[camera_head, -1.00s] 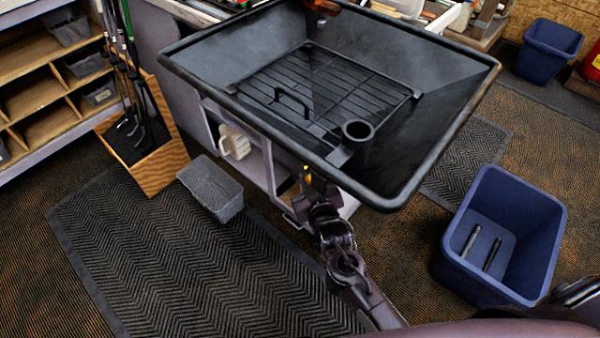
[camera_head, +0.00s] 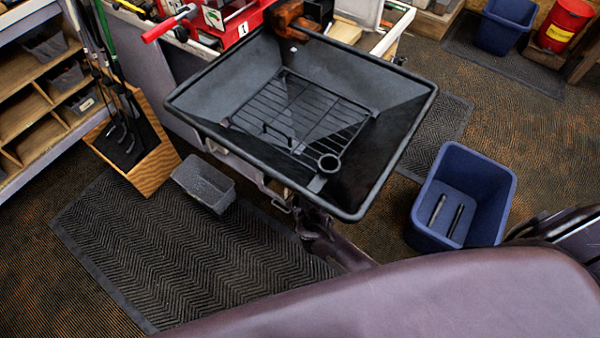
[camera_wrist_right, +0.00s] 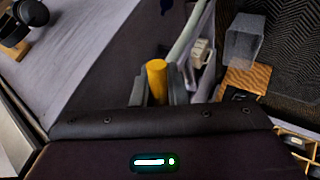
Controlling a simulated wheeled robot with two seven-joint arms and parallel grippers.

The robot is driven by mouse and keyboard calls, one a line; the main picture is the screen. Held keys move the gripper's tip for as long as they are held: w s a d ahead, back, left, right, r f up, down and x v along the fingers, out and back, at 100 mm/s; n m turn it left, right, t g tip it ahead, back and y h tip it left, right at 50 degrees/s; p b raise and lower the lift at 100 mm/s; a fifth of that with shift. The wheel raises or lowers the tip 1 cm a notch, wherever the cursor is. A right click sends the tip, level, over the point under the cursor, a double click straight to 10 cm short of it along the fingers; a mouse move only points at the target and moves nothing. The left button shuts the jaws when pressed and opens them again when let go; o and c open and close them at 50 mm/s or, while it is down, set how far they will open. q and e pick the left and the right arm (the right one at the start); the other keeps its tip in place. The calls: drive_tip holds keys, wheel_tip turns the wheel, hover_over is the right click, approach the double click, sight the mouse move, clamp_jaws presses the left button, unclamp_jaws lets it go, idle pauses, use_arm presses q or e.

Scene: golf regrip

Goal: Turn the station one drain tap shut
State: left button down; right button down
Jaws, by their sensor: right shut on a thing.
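The black drain basin (camera_head: 205,100) with a wire grid (camera_head: 300,110) and a round cup (camera_head: 328,163) fills the middle of the head view. My right arm reaches up under its near edge, and the rim hides the gripper there. In the right wrist view, my right gripper (camera_wrist_right: 158,90) is shut on a yellow tap handle (camera_wrist_right: 157,72), which stands up between the fingers. The tap's body and valve position cannot be seen. My left gripper is in neither current view.
A blue bin (camera_head: 429,210) holding two dark grips stands right of the basin. A grey tub (camera_head: 203,184) and a wooden club box (camera_head: 150,165) are at left. A red holder marked 1 (camera_head: 235,22) is behind the basin.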

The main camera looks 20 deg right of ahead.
drive_tip(key=shift+s+d+r+n+g+h+p, duration=0.2)
drive_tip(key=shift+r+g+h+p, duration=0.3)
drive_tip(key=shift+p, duration=0.55)
drive_tip(key=shift+s+d+r+n+g+h+p, duration=0.1)
drive_tip(key=shift+r+n+g+h+p, duration=0.2)
drive_tip(key=shift+g+p, duration=0.55)
drive_tip(key=shift+f, duration=0.1)
drive_tip(key=c, duration=1.4)
unclamp_jaws()
drive_tip(key=shift+c, duration=0.2)
drive_tip(key=shift+a, duration=0.1)
